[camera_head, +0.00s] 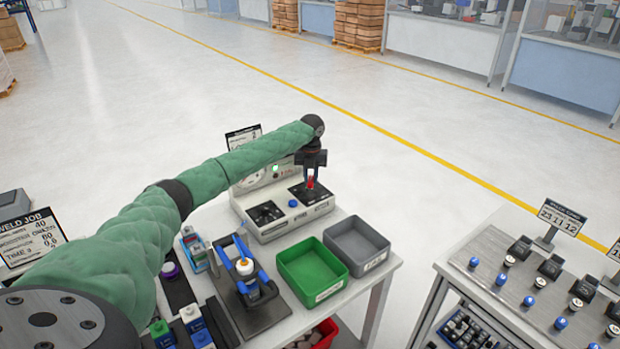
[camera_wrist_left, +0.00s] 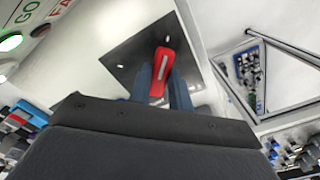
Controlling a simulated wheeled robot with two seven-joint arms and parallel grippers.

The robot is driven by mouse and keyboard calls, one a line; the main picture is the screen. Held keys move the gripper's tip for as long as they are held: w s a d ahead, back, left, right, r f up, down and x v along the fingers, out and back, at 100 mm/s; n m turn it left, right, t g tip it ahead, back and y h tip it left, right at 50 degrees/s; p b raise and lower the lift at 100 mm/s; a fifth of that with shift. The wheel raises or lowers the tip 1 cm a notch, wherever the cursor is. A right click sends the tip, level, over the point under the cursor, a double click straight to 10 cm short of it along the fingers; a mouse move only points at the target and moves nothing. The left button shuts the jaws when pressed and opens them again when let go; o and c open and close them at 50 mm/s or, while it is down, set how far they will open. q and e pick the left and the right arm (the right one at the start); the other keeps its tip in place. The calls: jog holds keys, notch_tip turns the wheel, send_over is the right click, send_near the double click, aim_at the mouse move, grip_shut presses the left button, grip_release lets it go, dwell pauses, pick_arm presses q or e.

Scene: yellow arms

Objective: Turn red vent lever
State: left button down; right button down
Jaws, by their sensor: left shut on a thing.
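The red vent lever (camera_head: 310,184) stands on a dark square plate on top of the pale test box (camera_head: 262,231), at the back of the left table. My left gripper (camera_head: 312,176) points down over it, with its fingers around the lever. In the left wrist view the red lever (camera_wrist_left: 163,66), with a pale stripe along it, sits between the two blue-grey fingers of my left gripper (camera_wrist_left: 160,84), which is shut on it. The lever's lower part is hidden by the fingers. My right gripper is not in view.
A green bin (camera_head: 313,272) and a grey bin (camera_head: 357,246) stand in front of the box. A blue clamp fixture (camera_head: 246,275) is left of them. A second table (camera_head: 540,285) with connectors stands at the right, across a gap. Behind is open floor.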

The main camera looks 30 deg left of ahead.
aim_at(312, 179)
pick_arm(q)
jog(key=shift+m, duration=0.3)
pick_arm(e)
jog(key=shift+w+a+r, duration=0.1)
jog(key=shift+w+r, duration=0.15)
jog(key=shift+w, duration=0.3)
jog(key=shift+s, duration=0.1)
pick_arm(q)
jog(key=c, duration=1.3)
grip_release()
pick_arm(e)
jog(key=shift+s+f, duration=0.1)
pick_arm(q)
jog(key=shift+w+r, duration=0.1)
jog(key=shift+r, duration=0.05)
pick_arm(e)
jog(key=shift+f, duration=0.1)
pick_arm(q)
jog(key=shift+r+b, duration=0.3)
jog(key=shift+b, duration=0.05)
notch_tip(312, 179, up, 5)
jog(key=shift+r+b, duration=0.15)
jog(key=shift+b, duration=0.95)
jog(key=shift+r, duration=0.8)
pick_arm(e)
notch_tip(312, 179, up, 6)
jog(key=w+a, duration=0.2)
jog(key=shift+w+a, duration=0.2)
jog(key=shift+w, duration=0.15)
